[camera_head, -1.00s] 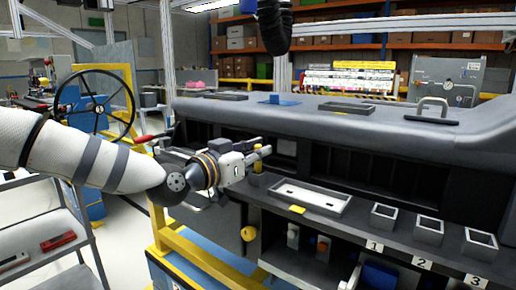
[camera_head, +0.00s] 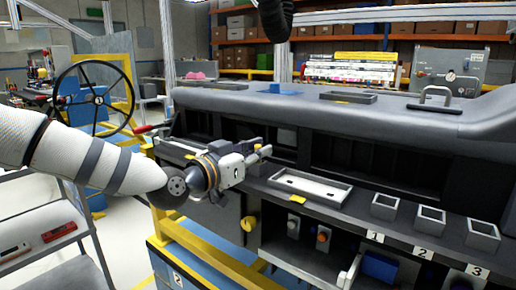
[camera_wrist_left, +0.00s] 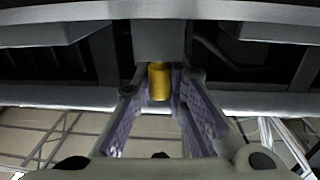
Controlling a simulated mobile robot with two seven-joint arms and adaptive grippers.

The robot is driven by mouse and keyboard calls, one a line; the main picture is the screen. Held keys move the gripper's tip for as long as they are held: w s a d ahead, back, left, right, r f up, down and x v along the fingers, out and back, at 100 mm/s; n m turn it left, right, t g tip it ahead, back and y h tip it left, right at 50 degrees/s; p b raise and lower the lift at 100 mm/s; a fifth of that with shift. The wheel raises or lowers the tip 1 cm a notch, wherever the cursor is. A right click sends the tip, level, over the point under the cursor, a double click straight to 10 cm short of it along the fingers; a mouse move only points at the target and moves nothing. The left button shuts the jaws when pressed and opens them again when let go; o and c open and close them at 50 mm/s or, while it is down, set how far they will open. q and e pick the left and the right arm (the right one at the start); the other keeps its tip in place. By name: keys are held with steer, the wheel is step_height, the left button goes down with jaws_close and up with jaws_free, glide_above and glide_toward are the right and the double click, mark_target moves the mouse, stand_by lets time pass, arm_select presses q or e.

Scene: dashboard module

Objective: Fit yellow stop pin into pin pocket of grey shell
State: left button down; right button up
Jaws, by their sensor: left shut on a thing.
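My left gripper (camera_head: 262,152) comes in from the left and is over the left part of the module's front ledge. In the left wrist view, its purple-padded fingers are shut on the yellow stop pin (camera_wrist_left: 159,82). The pin's visible part is a short yellow cylinder, and one end meets a dark grey block (camera_wrist_left: 160,42). I cannot tell whether that block is the grey shell, or whether the pin is inside a pocket or only against it. In the head view the pin is hidden at the gripper. My right gripper is not in view.
A white tray (camera_head: 345,193) and grey square bins (camera_head: 384,207) stand on the ledge to the right. A yellow patch (camera_head: 297,199) is at the tray's near edge. A yellow knob (camera_head: 249,224) is below the ledge. The padded dashboard top (camera_head: 225,98) runs behind.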

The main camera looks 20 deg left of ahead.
arm_select(q)
steer(key=shift+f, duration=0.15)
steer(key=c, duration=1.5)
jaws_free()
steer(key=shift+c, duration=0.2)
steer(key=shift+s, duration=0.1)
steer(key=v, duration=1.1)
steer(key=shift+s, duration=0.4)
steer(key=shift+a, duration=0.15)
